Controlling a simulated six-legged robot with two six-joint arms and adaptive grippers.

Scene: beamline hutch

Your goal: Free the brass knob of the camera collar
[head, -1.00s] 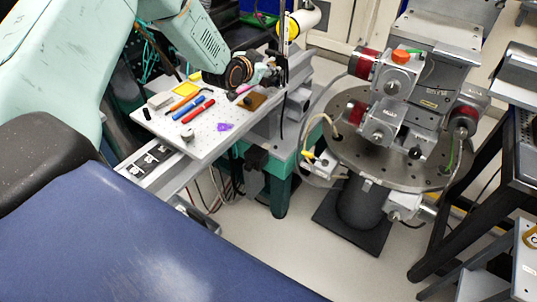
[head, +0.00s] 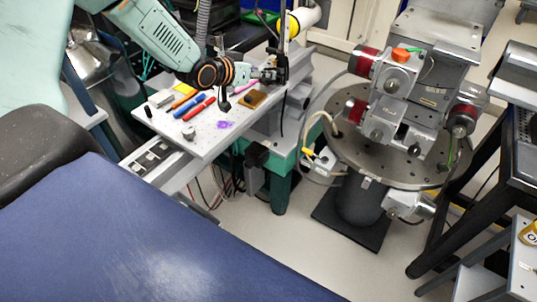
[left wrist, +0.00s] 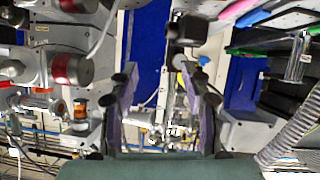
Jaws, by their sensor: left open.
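My left gripper (head: 274,75) is in front of a dark vertical post (head: 283,50) at the back of the bench in the head view. In the left wrist view its two fingers (left wrist: 163,105) are spread apart with nothing clearly between them. A white cylinder with a yellow band (head: 293,27), possibly the camera and its collar, is at the top of the post, above the gripper. I cannot tell whether this is the brass knob.
The perforated bench plate (head: 210,137) carries pens, a yellow pad and small parts, below my left arm. A round metal stage (head: 350,150) with motors stands to the right. A blue padded surface (head: 130,240) fills the lower left. Cables hang between bench and stage.

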